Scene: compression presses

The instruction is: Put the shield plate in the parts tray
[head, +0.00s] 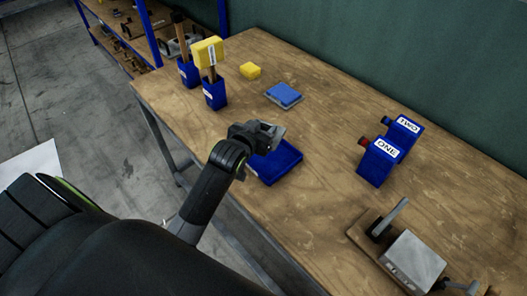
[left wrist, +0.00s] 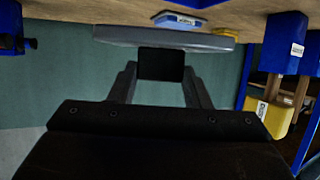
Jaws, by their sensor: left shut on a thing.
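My left gripper (head: 262,133) is shut on a thin grey plate, which I take to be the shield plate (head: 275,130). In the left wrist view the plate (left wrist: 165,38) lies across the fingertips as a flat grey bar. The gripper holds it above the back left part of a shallow blue tray, which I take to be the parts tray (head: 282,163). The arm and gripper hide part of this tray; its visible floor looks empty. My right gripper is not clearly in view.
Blue holders with mallets (head: 214,94) stand at the far left. A yellow block (head: 250,70) and a blue pad (head: 284,94) lie behind. Blue boxes marked ONE (head: 379,161) and TWO (head: 402,136) stand right. A metal press (head: 412,262) is front right. The middle of the wooden table is clear.

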